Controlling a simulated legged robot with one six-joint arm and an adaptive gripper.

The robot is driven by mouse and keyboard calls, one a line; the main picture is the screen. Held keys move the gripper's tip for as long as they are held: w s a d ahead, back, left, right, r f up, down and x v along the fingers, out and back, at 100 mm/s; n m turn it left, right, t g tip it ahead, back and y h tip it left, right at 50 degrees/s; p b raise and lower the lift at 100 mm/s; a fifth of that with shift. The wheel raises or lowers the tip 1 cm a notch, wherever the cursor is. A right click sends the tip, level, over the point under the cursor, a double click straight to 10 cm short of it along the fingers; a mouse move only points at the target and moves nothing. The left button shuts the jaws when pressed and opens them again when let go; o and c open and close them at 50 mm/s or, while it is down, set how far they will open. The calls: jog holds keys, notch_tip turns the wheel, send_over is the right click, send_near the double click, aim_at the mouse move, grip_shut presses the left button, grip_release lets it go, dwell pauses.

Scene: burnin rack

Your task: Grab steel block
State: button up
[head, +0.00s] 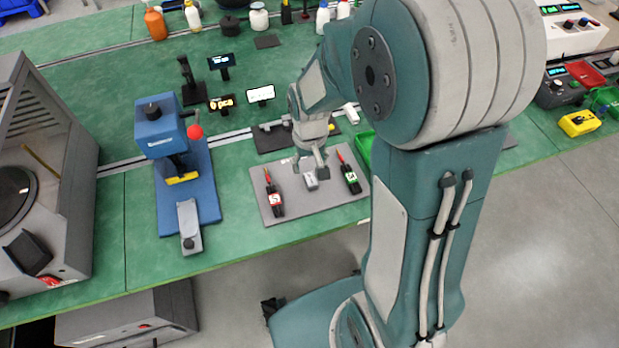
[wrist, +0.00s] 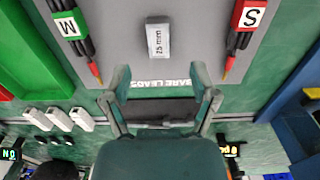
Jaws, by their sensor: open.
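The steel block (wrist: 158,38) is a small light-grey block marked "25 mm" in the wrist view. It lies flat on the grey mat (wrist: 125,35). In the head view the block (head: 311,182) lies near the middle of the mat (head: 262,172), just below my gripper (head: 309,162). In the wrist view my gripper (wrist: 160,76) is open with nothing between its fingers. The block lies beyond the fingertips, roughly in line with the gap between them. I cannot tell the exact height of the fingers above the mat.
On the mat, a red-labelled S lead pair (head: 275,198) lies left of the block and a green-labelled M pair (head: 350,178) lies right. A blue press (head: 165,135) stands further left. A green bin (wrist: 45,60) sits beside the mat. Small displays (head: 260,93) stand behind.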

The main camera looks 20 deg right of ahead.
aim_at(310, 178)
notch_tip(310, 178, down, 6)
jog(key=shift+r, duration=0.1)
grip_shut()
